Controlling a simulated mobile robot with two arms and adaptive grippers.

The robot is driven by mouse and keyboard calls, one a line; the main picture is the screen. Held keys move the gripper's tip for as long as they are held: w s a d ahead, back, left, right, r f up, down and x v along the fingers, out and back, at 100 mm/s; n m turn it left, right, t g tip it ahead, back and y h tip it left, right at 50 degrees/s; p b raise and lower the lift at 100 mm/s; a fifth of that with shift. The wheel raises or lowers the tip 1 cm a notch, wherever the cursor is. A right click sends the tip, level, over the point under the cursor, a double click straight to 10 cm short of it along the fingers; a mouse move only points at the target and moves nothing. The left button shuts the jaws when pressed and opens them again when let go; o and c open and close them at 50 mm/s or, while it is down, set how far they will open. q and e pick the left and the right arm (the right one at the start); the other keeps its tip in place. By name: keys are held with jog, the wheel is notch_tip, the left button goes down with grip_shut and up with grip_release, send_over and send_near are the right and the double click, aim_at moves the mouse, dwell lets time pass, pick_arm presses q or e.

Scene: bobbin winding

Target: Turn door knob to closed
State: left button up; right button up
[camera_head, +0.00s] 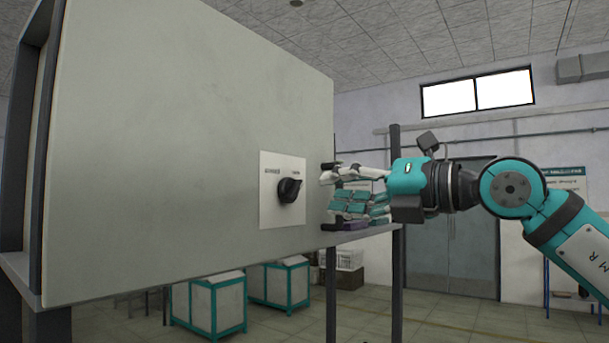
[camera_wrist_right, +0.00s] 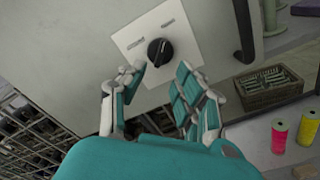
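The black door knob (camera_head: 289,190) sits on a pale square plate (camera_head: 270,212) on the large grey door panel (camera_head: 170,150). The plate has two small labels, too small to read. In the right wrist view the knob (camera_wrist_right: 159,52) is just beyond my fingers. My right gripper (camera_head: 328,201) is to the right of the knob in the head view, with fingers pointing at it. It is open, its fingers (camera_wrist_right: 158,78) spread and empty, and appears apart from the knob. My left gripper is not in view.
In the wrist view, a dark handle (camera_wrist_right: 243,32) is on the panel's edge. A wicker basket (camera_wrist_right: 268,90), a pink spool (camera_wrist_right: 279,136) and a yellow spool (camera_wrist_right: 306,129) stand right of my gripper. Teal-framed bins (camera_head: 210,305) stand on the floor below.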

aim_at(297, 191)
jog(key=p+x, duration=0.2)
jog(key=x, duration=0.3)
jog(key=shift+w+a+r, duration=0.15)
jog(key=shift+w+a, duration=0.15)
jog(key=shift+w, duration=0.05)
jog(key=shift+w+a+p, duration=0.25)
jog(key=shift+a+p, duration=0.15)
jog(key=shift+a, duration=0.05)
jog(key=shift+f, duration=0.2)
jog(key=shift+d, duration=0.1)
grip_shut()
